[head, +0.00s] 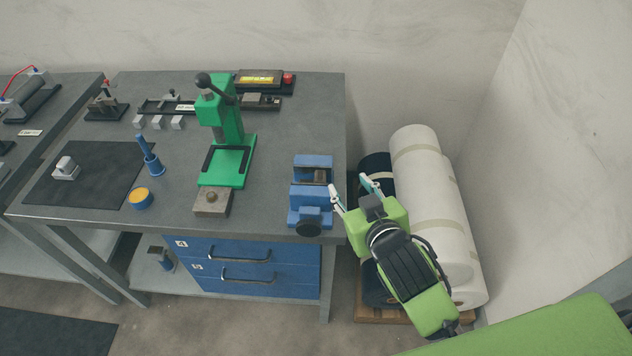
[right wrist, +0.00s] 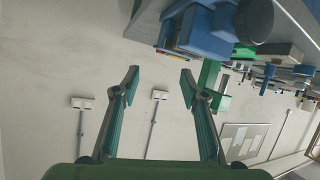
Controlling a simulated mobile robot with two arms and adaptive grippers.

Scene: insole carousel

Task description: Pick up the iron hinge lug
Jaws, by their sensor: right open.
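A blue bench vise (head: 311,215) stands at the right front of the grey workbench. A small dark brownish piece (head: 320,176) shows between its jaws; it may be the iron hinge lug, but it is too small to be sure. My right gripper (head: 350,187) is open and empty, just right of the vise and beyond the bench's right edge. My left gripper is not in view.
A green press (head: 228,150) stands left of the vise, with a metal block (head: 212,202) before it. A black mat (head: 92,174) bears a pale grey part (head: 66,169). White rolls (head: 432,200) stand on a pallet close to my right arm. Bench space between press and vise is clear.

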